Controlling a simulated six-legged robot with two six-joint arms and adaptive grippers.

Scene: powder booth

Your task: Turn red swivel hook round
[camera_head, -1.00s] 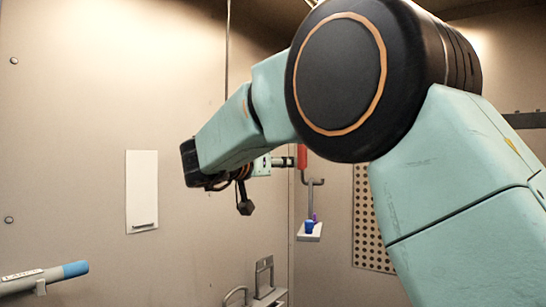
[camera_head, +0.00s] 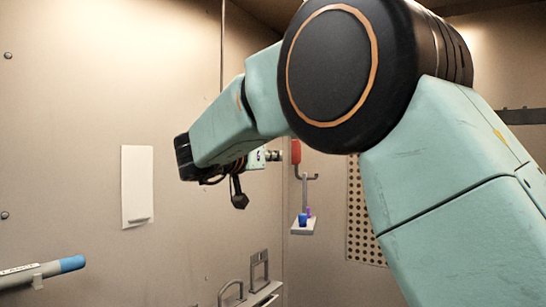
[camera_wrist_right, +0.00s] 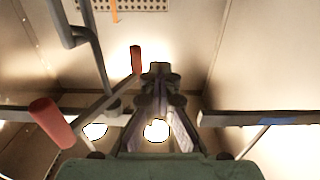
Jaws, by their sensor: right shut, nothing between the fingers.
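The red part of the swivel hook (camera_head: 296,151) is in the head view, just right of my right gripper (camera_head: 274,155), with a small gap showing between them. A grey hooked rod hangs below it. In the right wrist view a grey bar slants between a near red grip (camera_wrist_right: 50,122) and a farther red grip (camera_wrist_right: 136,60). My right gripper (camera_wrist_right: 160,72) points ahead just right of the farther grip. Its fingers are shut and empty. Whether they touch the grip is hard to tell. My left gripper is not in view.
A white panel (camera_head: 137,187) is on the left wall. A grey tube with a blue end (camera_head: 72,264) is at lower left. A perforated panel (camera_head: 362,220) is partly behind my arm.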

